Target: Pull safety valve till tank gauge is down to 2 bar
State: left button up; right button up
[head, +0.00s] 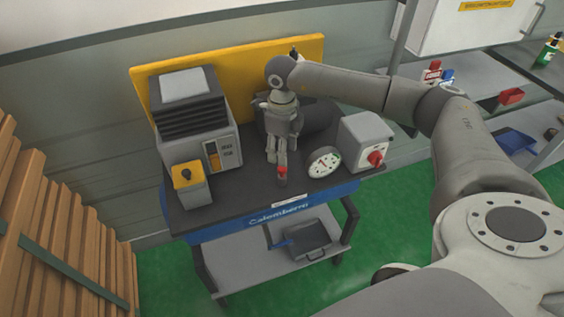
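The safety valve (282,173) is a small upright piece with a red top near the front edge of the cart top. The round white tank gauge (324,162) stands to its right; its needle and numbers are too small to read. The dark tank (316,119) lies behind, partly hidden by my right gripper. My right gripper (280,158) points down just behind the red valve top in the picture. I cannot tell whether it touches the valve or how far its fingers are apart. My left gripper is out of view.
The cart (240,213) also carries a grey machine (196,118), a yellow-topped box (189,185) and a grey box with a red knob (365,142). A yellow panel (240,72) stands behind. Wooden planks (60,215) fill the left. Green floor shows around the cart.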

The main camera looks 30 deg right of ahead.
aim_at(282, 168)
notch_tip(282, 168, down, 7)
jog(key=shift+r+p, duration=0.2)
jog(key=shift+p, duration=0.45)
grip_shut()
